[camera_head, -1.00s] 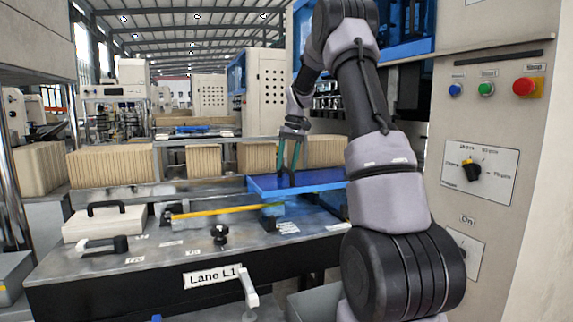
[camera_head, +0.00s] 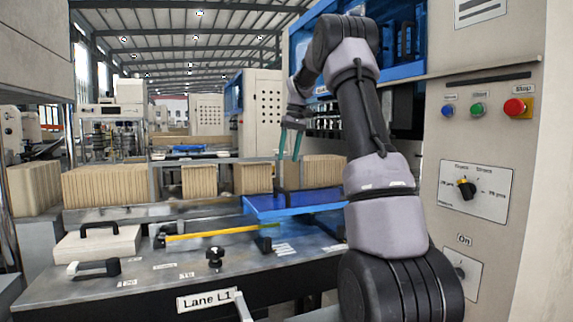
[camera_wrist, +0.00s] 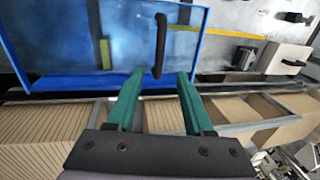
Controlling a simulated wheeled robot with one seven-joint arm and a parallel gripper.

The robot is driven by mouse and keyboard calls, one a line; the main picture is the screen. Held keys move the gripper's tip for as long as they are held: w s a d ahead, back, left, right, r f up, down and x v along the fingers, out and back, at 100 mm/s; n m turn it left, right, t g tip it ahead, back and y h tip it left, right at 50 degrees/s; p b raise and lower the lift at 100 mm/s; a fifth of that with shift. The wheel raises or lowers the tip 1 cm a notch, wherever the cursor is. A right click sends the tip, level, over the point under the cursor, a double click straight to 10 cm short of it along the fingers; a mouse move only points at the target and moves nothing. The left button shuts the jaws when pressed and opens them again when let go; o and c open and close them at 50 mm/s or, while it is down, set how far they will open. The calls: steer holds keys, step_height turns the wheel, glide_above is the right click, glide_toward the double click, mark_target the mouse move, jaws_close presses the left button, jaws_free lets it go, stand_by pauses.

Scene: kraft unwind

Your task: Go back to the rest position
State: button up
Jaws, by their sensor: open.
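My gripper (camera_head: 288,160) is open, with its two green fingers apart and nothing between them. In the wrist view my gripper (camera_wrist: 158,85) shows both green fingertips near a black bar handle (camera_wrist: 161,45). That handle stands on a blue-framed guard panel (camera_wrist: 60,82). In the head view the blue panel (camera_head: 285,205) lies flat over the lane table, below and beside the fingers. The handle's exact distance from the fingertips is hard to tell.
Kraft stacks (camera_head: 110,186) stand in a row behind the table. A yellow bar (camera_head: 215,233) and a pale box with a black handle (camera_head: 98,243) lie on the table. A control panel with a red stop button (camera_head: 515,107) is at the right.

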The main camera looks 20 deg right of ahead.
steer(key=shift+r, duration=0.15)
stand_by(0.3)
steer(key=s+a+r+m+t, duration=0.1)
steer(key=s+a+r+t, duration=0.2)
steer(key=s, duration=0.6)
steer(key=s+a+r+m, duration=0.1)
steer(key=s+a+r, duration=0.2)
steer(key=s+a, duration=0.35)
steer(key=s+a+f+m+t, duration=0.1)
steer(key=s+f+t, duration=0.1)
steer(key=s, duration=0.7)
steer(key=s+a+f+m+t, duration=0.1)
steer(key=s+a+f+t, duration=0.1)
steer(key=s, duration=0.7)
steer(key=shift+s+f, duration=0.25)
steer(key=shift+f, duration=0.6)
